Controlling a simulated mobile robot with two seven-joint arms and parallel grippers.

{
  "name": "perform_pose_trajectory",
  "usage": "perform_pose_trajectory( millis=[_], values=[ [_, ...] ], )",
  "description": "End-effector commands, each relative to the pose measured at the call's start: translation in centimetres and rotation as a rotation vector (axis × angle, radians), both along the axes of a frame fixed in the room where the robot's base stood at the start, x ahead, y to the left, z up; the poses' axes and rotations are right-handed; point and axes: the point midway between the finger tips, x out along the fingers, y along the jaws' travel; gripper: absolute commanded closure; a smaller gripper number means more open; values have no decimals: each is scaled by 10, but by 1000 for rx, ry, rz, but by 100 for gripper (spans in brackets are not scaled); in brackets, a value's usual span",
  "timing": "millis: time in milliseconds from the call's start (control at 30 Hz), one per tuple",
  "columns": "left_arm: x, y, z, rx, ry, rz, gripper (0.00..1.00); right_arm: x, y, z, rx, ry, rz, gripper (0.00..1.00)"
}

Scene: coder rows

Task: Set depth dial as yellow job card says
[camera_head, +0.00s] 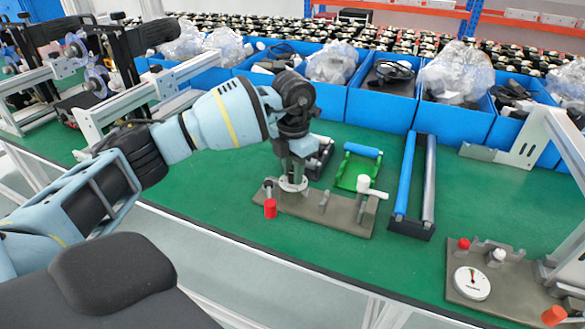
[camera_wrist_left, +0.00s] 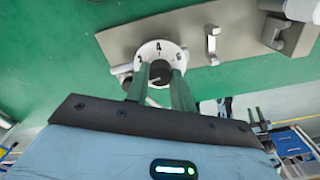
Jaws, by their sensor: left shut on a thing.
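A white numbered dial (camera_head: 291,185) sits on a grey-brown fixture plate (camera_head: 335,213) on the green bench. My left gripper (camera_head: 293,172) points down over it. In the left wrist view the same dial (camera_wrist_left: 160,48) shows a 4 at its top and a 6 to the right; the numeral to the left is not clear. The left fingers (camera_wrist_left: 160,82) are shut on the dark knob (camera_wrist_left: 157,72) at its middle, and they hide part of the dial face and the pointer. I see no yellow job card. My right gripper is not in view.
A red-tipped lever (camera_head: 270,208) and a white-capped post (camera_head: 364,184) flank the dial. A blue-and-grey roller frame (camera_head: 414,185) stands to the right. A second plate with a round gauge (camera_head: 471,283) is further right. Blue bins (camera_head: 385,108) line the back. Green bench is clear in front.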

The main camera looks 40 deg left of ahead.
Motion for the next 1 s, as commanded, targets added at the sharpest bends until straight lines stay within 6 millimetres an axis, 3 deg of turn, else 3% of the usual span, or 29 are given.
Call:
perform_pose_trajectory(
  millis=[1000],
  values=[
    [1, 0, 0, 1, -1, -958, 99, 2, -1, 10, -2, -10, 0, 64]
  ],
)
